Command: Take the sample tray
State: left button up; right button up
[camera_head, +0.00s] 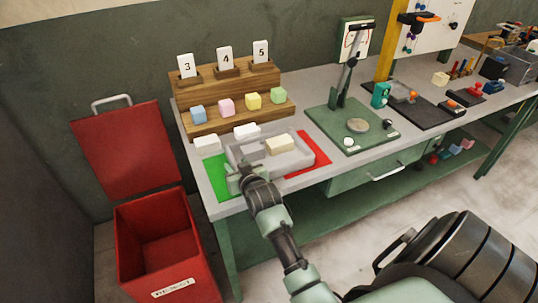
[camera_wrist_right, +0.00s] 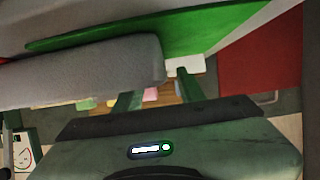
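The grey sample tray (camera_head: 300,165) is on the near left of the bench, between and partly over a green mat (camera_head: 216,178) and a red mat (camera_head: 318,160). A cream foam block (camera_head: 280,146) lies in it. My right gripper (camera_head: 240,172) is at the tray's near left corner. In the right wrist view the fingers (camera_wrist_right: 157,94) stand apart, and the tray's grey wall (camera_wrist_right: 80,75) is close and hides part of one finger. I cannot tell whether they touch the tray. My left gripper is not in view.
A wooden stand (camera_head: 235,88) with numbered cards and coloured cubes is behind the tray. White blocks (camera_head: 207,144) lie beside it. A green press (camera_head: 352,125) stands to the right. An open red bin (camera_head: 165,245) stands left of the bench.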

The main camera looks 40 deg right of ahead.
jog(key=shift+x, duration=1)
jog(key=shift+s, duration=0.1)
grip_shut()
